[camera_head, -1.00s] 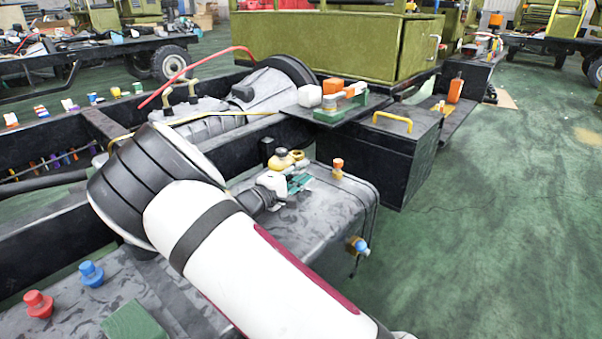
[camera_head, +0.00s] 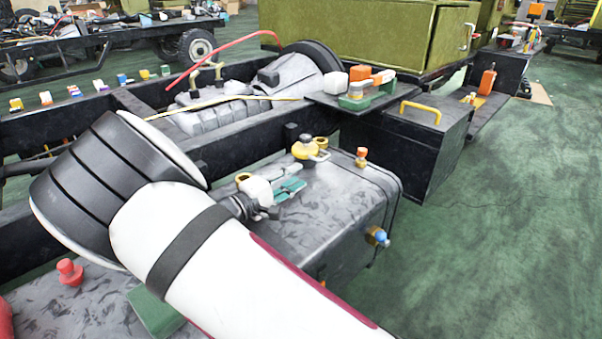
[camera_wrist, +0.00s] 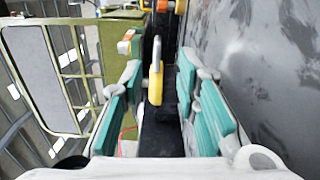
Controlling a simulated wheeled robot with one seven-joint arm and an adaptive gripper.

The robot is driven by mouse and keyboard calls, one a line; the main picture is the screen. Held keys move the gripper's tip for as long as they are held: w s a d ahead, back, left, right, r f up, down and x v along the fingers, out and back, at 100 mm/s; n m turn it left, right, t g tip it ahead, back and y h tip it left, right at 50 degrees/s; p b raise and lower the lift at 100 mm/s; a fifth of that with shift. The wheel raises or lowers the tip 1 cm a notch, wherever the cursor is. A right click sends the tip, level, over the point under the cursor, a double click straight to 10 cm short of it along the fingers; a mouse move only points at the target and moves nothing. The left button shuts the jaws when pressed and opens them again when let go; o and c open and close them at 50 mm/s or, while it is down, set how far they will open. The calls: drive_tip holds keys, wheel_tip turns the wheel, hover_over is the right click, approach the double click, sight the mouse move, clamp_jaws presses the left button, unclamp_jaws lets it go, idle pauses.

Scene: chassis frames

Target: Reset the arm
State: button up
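My gripper (camera_head: 292,188) is in the head view at the end of my white arm, over the dark grey tank (camera_head: 335,230). Its green finger pads are apart. The wrist view shows the pads on either side (camera_wrist: 162,100) with a gap between them and nothing held. A yellow cap (camera_head: 305,148) stands on the tank just beyond the gripper, apart from it in the head view. A yellow part (camera_wrist: 155,82) shows in the gap in the wrist view; I cannot tell how far off it is.
A black box with a yellow handle (camera_head: 420,112) stands right of the tank. An orange-topped fitting (camera_head: 361,157) and a blue-tipped fitting (camera_head: 377,236) are on the tank. A red knob (camera_head: 70,271) is at lower left. Green floor (camera_head: 500,240) is clear at right.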

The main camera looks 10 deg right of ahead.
idle(0.3)
drive_tip(key=s+d+r+m+g, duration=0.1)
drive_tip(key=s+d+g, duration=0.1)
drive_tip(key=d, duration=0.1)
drive_tip(key=s+d+r+m+g, duration=0.1)
drive_tip(key=s+d+r+g, duration=0.1)
drive_tip(key=d, duration=0.1)
drive_tip(key=s+d+r+m+g, duration=0.1)
drive_tip(key=s+d+m+g, duration=0.1)
drive_tip(key=s+d, duration=0.1)
drive_tip(key=shift+d+r+g+y, duration=0.3)
drive_tip(key=shift+d+y, duration=0.1)
drive_tip(key=shift+d, duration=0.2)
drive_tip(key=s+d+r+m+g+y, duration=0.2)
drive_tip(key=s+d+g, duration=0.1)
drive_tip(key=s, duration=0.4)
drive_tip(key=s+d+r+m+g+y, duration=0.1)
drive_tip(key=s+d+r+g+y, duration=0.1)
drive_tip(key=s+d+r+y, duration=0.3)
drive_tip(key=s+a+m+t+y, duration=0.1)
drive_tip(key=s+a+y, duration=0.2)
drive_tip(key=s, duration=1.1)
drive_tip(key=s+a+y, duration=0.4)
drive_tip(key=s, duration=1)
wheel_tip(320, 180, up, 36)
drive_tip(key=t+p, duration=0.4)
drive_tip(key=p, duration=2.9)
drive_tip(key=shift+w+d+f, duration=0.2)
drive_tip(key=shift+w+d, duration=0.05)
drive_tip(key=shift+d, duration=0.1)
